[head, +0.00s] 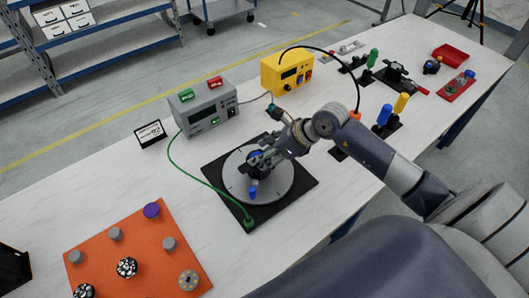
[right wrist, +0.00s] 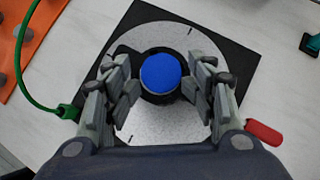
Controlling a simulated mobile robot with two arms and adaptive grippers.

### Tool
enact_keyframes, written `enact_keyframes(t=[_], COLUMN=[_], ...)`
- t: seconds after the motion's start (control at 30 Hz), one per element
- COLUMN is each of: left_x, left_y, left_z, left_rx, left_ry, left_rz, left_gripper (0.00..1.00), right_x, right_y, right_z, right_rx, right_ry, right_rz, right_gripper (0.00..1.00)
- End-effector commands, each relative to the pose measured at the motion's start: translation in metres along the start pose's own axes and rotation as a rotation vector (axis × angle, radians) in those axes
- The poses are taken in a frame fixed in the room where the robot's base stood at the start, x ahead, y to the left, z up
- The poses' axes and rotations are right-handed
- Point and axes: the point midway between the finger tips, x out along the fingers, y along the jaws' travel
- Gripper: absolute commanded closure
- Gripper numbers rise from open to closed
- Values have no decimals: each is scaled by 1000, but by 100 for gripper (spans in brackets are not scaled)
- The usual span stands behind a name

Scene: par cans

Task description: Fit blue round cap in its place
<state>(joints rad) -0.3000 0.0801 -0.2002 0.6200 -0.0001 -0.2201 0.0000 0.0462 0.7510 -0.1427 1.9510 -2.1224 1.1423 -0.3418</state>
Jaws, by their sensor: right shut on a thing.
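The blue round cap (right wrist: 160,72) shows from above in the right wrist view, over a round black part at the middle of a grey disc (right wrist: 145,120). My right gripper (right wrist: 165,88) has its fingers on both sides of the cap and is shut on it. I cannot tell whether the cap is seated on the black part. In the head view my right gripper (head: 266,158) is over the same disc (head: 285,190) and mostly hides the cap. A small blue piece (head: 253,192) shows below the fingers there. My left gripper is not in view.
The disc sits on a black square plate (head: 300,202). A green cable (head: 180,168) runs beside it to a grey box (head: 203,108). An orange board (head: 135,237) with several round parts lies at the lower left. A yellow box (head: 287,72) stands behind the arm.

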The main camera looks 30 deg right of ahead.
Motion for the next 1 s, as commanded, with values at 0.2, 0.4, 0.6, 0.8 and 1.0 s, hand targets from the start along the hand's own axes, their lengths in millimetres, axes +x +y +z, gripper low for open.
enact_keyframes(t=[0.2,0.4,0.6,0.8,1.0], left_x=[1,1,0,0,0], left_y=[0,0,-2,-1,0], left_z=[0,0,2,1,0], left_rx=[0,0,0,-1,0], left_ry=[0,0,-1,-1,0], left_rz=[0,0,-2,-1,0], left_gripper=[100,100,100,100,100], right_x=[7,6,3,-18,-62], right_y=[5,4,3,2,2], right_z=[-14,-13,-10,-10,-10], right_rx=[10,8,6,3,1], right_ry=[34,31,25,24,29], right_rz=[16,13,10,7,8], right_gripper=[31,22,22,22,22])
